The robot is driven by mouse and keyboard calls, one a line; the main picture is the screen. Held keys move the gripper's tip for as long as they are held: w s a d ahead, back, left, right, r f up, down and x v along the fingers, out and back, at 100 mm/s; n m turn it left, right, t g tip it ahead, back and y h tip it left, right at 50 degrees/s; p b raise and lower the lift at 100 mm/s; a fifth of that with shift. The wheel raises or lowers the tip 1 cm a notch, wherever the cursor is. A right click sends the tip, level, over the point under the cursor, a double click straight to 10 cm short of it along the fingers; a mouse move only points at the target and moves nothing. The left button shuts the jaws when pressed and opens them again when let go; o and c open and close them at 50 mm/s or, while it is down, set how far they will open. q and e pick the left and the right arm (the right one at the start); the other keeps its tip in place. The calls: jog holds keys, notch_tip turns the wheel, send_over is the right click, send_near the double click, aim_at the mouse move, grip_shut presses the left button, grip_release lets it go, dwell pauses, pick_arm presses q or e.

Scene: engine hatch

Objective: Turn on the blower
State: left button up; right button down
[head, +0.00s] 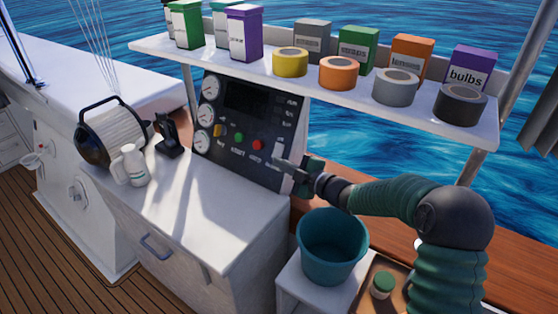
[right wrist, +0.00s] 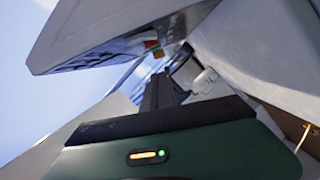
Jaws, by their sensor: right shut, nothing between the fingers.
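The dark control panel (head: 243,105) stands upright at the back of the white counter, with gauges on its left. A yellow switch, a green button (head: 238,138) and a red button (head: 257,145) sit in a row. A pale switch (head: 279,152), likely the blower's, is at the right end; its small label is not readable. My right gripper (head: 289,166) is shut and empty beside the panel's right edge, close to this switch. I cannot tell if they touch. In the right wrist view the gripper (right wrist: 160,95) shows beside the panel (right wrist: 110,35), seen edge-on. My left gripper is not in view.
A shelf (head: 330,85) with boxes and tape rolls overhangs the panel. A lantern-like round thing (head: 112,135), a white jug (head: 132,166) and a black stand (head: 168,137) are on the counter's left. The counter's front is clear.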

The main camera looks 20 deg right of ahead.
aim_at(280, 178)
jog(key=w+f, duration=0.1)
jog(key=w+d, duration=0.1)
jog(key=w, duration=0.1)
jog(key=w+f, duration=0.1)
jog(key=w, duration=0.1)
jog(key=shift+w+d+f, duration=0.15)
jog(key=shift+w+f, duration=0.05)
jog(key=shift+f, duration=0.15)
